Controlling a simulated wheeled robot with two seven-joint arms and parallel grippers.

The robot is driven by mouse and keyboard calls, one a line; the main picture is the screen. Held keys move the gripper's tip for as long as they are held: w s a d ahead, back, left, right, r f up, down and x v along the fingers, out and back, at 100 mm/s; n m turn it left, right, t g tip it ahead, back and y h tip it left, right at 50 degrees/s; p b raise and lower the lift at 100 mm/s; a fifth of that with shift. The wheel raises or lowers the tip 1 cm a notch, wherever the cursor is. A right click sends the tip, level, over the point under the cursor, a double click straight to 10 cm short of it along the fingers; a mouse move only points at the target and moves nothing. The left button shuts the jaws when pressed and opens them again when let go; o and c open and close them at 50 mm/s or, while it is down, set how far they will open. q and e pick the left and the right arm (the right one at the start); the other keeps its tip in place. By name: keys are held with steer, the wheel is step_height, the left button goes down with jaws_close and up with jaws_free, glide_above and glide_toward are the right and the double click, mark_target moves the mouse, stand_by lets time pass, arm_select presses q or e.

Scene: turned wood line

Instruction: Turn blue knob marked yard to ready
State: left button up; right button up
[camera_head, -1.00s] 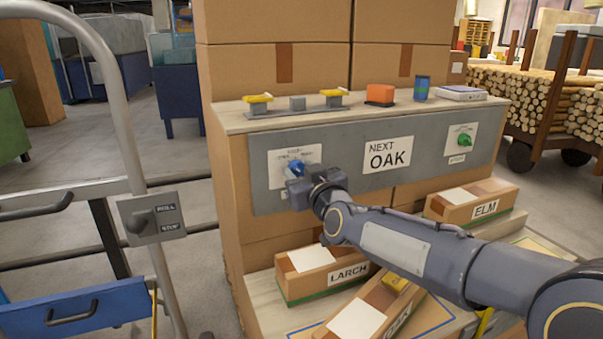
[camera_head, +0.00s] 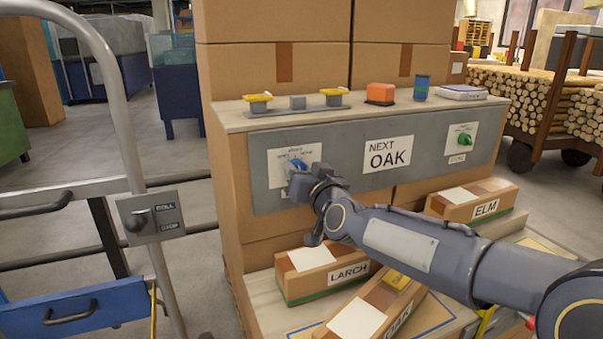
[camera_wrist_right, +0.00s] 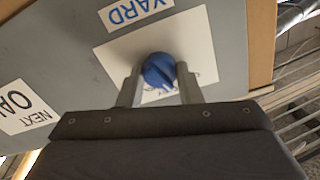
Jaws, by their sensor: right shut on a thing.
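The blue knob (camera_head: 296,165) sits on a white plate (camera_head: 312,154) at the left of the grey panel (camera_head: 345,145). In the right wrist view the knob (camera_wrist_right: 159,70) lies between the two fingers of my right gripper (camera_wrist_right: 160,88), beneath a label reading YARD (camera_wrist_right: 135,10), which appears upside down. My right gripper (camera_head: 300,178) is shut on the knob in the head view and hides part of it and of the label below it. The plate's small print is too blurred to read. My left gripper is not in view.
A green knob (camera_head: 465,140) is at the panel's right end, past a NEXT OAK card (camera_head: 388,154). Boxes marked LARCH (camera_head: 320,273), OAK (camera_head: 365,312) and ELM (camera_head: 475,202) lie below. A grey cart rail (camera_head: 115,90) with a switch box stands at left.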

steer(key=shift+m+b, duration=0.3)
steer(key=shift+m, duration=1.9)
steer(key=o, duration=1)
steer(key=shift+s+d, duration=0.1)
steer(key=p+v, duration=0.1)
steer(key=v, duration=0.6)
steer(key=shift+s+d, duration=0.1)
steer(key=shift+s, duration=0.15)
